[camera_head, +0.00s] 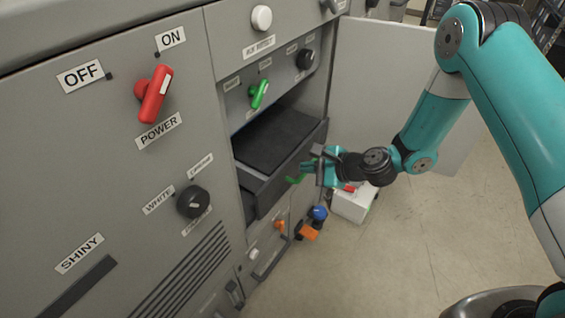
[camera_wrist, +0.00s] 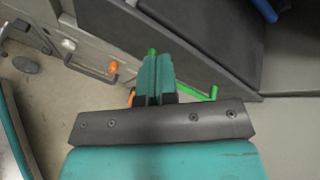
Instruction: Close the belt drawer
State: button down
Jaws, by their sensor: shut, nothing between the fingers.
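The belt drawer (camera_head: 279,146) is a dark grey drawer that sticks out of the machine's front, open, with a flat dark inner surface. A green handle (camera_head: 295,179) sits on its front face. My gripper (camera_head: 305,172) is at the drawer front beside the green handle, with its fingers shut and nothing held. In the wrist view the teal fingers (camera_wrist: 156,75) are together, and green parts of the handle (camera_wrist: 213,93) show on both sides of them. I cannot tell whether the fingers touch the handle. The drawer (camera_wrist: 205,45) also shows in the wrist view.
An open grey door panel (camera_head: 385,75) stands right of the drawer. A white box (camera_head: 354,205) lies on the floor behind my gripper.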

jog(key=s+d+r+m+p, duration=0.2)
jog(key=s+d+m, duration=0.1)
jog(key=s+m, duration=0.6)
jog(key=b, duration=0.1)
send_near(273, 182)
notch_tip(273, 182, down, 3)
jog(key=a, duration=0.2)
jog(key=w+a, duration=0.2)
jog(key=shift+w+a+h, duration=0.25)
jog(key=shift+h, duration=0.15)
jog(key=shift+w+a, duration=0.35)
jog(key=shift+a, duration=0.05)
